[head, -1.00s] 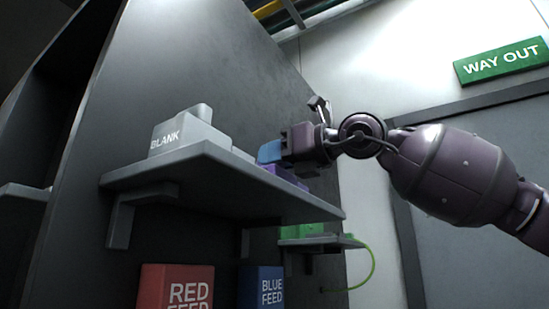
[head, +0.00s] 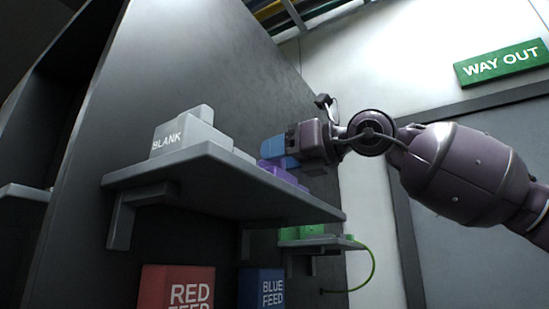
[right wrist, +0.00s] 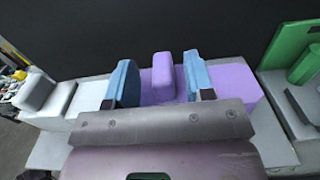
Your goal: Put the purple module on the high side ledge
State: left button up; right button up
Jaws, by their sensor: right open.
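The purple module (head: 280,171) rests on the grey high side ledge (head: 225,195), beside the grey block marked BLANK (head: 180,138). It also shows in the right wrist view (right wrist: 230,82), with a raised grip block on top. My right gripper (head: 274,148) is open above the module. In the right wrist view, its two blue fingers (right wrist: 161,78) stand on either side of the raised block with a gap on both sides. The gripper hides part of the module in the head view. My left gripper is not in view.
A dark wall panel (head: 240,80) stands behind the ledge. Lower to the right, a small shelf holds a green module (head: 302,231) with a green cable (head: 372,265). Red (head: 178,285) and blue (head: 261,286) feed labels lie below the ledge. Free room lies above the ledge.

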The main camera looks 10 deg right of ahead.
jog(key=v, duration=0.5)
jog(key=shift+d+f, duration=0.2)
jog(key=shift+d, duration=0.15)
pick_arm(q)
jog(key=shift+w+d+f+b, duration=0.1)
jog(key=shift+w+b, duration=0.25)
jog(key=shift+b, duration=0.05)
pick_arm(e)
jog(key=shift+v, duration=2.6)
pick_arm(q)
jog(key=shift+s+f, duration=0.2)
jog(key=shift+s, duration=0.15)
pick_arm(e)
jog(key=shift+s+a+r, duration=0.1)
jog(key=shift+a+r, duration=0.05)
